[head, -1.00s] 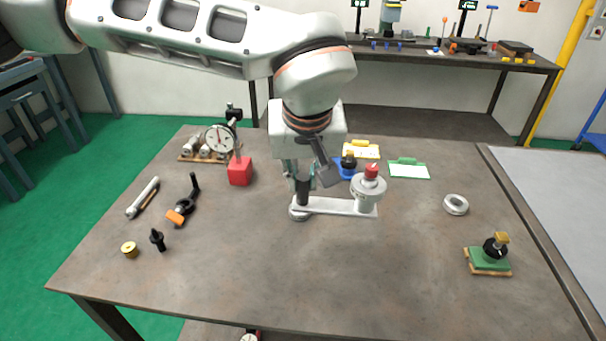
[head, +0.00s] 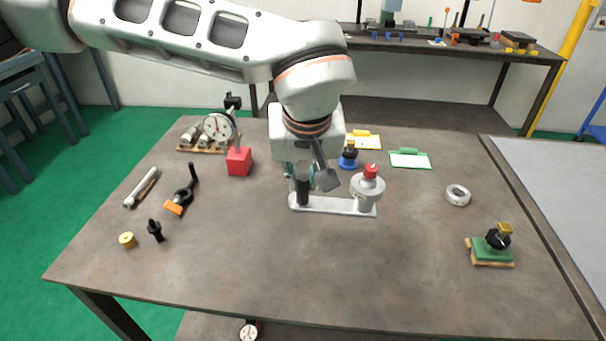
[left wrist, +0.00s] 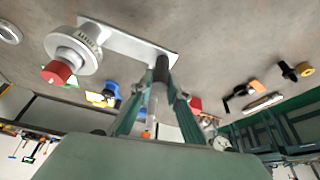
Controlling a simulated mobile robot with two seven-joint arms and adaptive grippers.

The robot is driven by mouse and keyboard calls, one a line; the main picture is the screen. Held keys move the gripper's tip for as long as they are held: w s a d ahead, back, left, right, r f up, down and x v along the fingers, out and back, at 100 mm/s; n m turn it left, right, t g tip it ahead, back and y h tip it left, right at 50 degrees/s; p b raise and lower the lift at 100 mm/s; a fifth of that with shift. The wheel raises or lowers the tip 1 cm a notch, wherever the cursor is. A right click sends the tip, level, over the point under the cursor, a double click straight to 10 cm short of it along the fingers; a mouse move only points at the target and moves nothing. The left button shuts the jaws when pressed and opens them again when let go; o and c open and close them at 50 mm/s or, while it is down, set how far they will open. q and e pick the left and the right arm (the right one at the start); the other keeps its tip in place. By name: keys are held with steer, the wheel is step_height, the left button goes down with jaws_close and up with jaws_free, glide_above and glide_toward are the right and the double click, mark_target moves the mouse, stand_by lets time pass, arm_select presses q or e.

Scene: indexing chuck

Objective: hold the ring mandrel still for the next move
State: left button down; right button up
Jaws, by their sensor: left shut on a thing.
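The ring mandrel seems to be the dark upright post (head: 304,191) at the left end of a pale flat base plate (head: 335,205). A silver round chuck with a red knob (head: 366,190) stands at the plate's right end. My left gripper (head: 302,180) points down from above and is shut on the post's upper part. In the left wrist view, its green fingers (left wrist: 156,105) close around a pale shaft whose dark end (left wrist: 161,68) meets the plate's end. Whether that end touches the plate is unclear. My right gripper is out of view.
A red block (head: 239,161) and a dial gauge (head: 217,127) stand at left behind. A blue-based part (head: 348,158) is close behind the chuck. A silver ring (head: 458,195) and a green fixture (head: 491,250) lie at right. The front middle of the table is clear.

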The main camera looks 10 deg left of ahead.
mark_target(304, 199)
arm_select(q)
steer(key=shift+f+b, duration=0.6)
steer(key=shift+f, duration=1.1)
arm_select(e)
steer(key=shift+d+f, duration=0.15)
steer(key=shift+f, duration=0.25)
arm_select(q)
steer(key=shift+f+b, duration=0.5)
steer(key=shift+f, duration=1)
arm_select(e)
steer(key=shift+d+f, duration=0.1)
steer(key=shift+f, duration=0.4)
arm_select(q)
steer(key=shift+f, duration=0.2)
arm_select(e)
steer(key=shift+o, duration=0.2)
